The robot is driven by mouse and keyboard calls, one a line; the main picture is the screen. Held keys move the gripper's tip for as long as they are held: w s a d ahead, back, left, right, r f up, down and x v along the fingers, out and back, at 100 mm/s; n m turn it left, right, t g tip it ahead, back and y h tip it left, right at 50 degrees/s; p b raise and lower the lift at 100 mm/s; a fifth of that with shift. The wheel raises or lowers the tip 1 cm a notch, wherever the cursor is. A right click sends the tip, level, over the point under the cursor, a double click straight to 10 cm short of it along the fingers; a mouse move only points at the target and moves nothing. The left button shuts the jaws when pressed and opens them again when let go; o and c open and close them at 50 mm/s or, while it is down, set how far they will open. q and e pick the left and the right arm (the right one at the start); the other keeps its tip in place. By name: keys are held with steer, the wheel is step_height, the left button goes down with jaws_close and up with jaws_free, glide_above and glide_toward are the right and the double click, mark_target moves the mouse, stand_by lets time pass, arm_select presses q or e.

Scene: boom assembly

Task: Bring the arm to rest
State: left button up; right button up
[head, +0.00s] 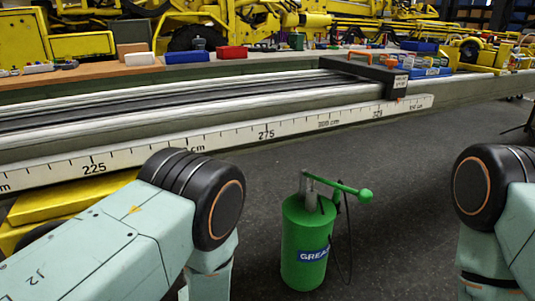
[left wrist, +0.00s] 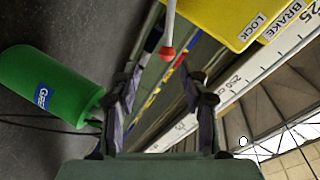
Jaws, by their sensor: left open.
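My left gripper (left wrist: 162,85) shows in the left wrist view with its two fingers spread apart and nothing between them. A pale lever with a red ball end (left wrist: 167,53) shows just beyond the fingertips, roughly in line with the gap, apart from both fingers. A yellow housing marked LOCK and BRAKE (left wrist: 222,18) is beside the lever at the top. In the head view my left arm (head: 110,250) comes in from the left, and its gripper is out of frame. My right arm (head: 510,230) is at the right edge, its gripper out of view.
A green grease pump (head: 308,235) stands on the dark floor between my arms; it also shows in the left wrist view (left wrist: 45,88). A long boom with a centimetre scale (head: 265,134) runs across. A yellow block (head: 65,203) is partly behind my left arm.

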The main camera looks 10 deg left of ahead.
arm_select(q)
steer(key=s+f+n+g+h+p, duration=0.15)
steer(key=s+f+g, duration=0.25)
steer(key=s, duration=0.4)
steer(key=s+f+n+g+h+p, duration=0.1)
steer(key=s+f+n+g+h, duration=0.3)
steer(key=s, duration=0.4)
steer(key=s+r+n+g+p, duration=0.1)
steer(key=s+r+g+p, duration=0.1)
steer(key=s, duration=0.7)
steer(key=s+r+g+h+p, duration=0.1)
steer(key=s+r+g+p, duration=0.2)
steer(key=s, duration=0.6)
steer(key=shift+s+r+n+g, duration=0.15)
steer(key=shift+r+n+g, duration=0.2)
steer(key=shift+r+g, duration=0.25)
arm_select(e)
step_height(320, 180, up, 8)
arm_select(q)
steer(key=shift+c, duration=0.8)
arm_select(e)
steer(key=shift+c, duration=1.4)
arm_select(q)
steer(key=shift+a, duration=0.1)
arm_select(e)
steer(key=shift+w, duration=0.1)
